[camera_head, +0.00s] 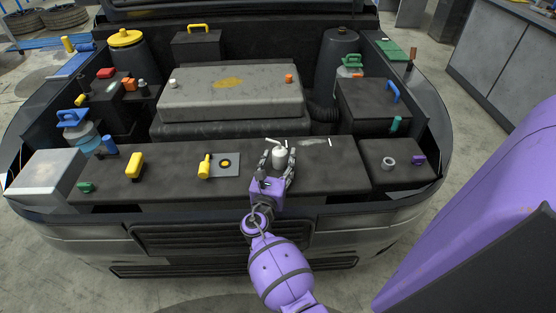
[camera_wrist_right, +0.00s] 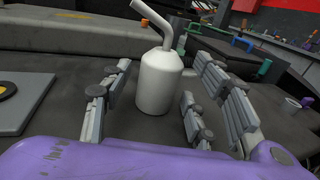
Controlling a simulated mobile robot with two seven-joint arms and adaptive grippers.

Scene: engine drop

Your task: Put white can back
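The white can (camera_head: 280,157) with a bent spout stands upright on the dark front panel of the engine bay. It also shows in the right wrist view (camera_wrist_right: 159,82). My right gripper (camera_head: 277,163) is at the can, with its grey fingers spread on either side of it. In the right wrist view, gaps show between the fingers and the can, so the gripper (camera_wrist_right: 150,108) is open. My left gripper is not in view.
A grey ring (camera_head: 388,163) and a purple piece (camera_head: 418,160) are to the right. The grey engine cover (camera_head: 230,105) rises behind. Clear panel flanks the can.

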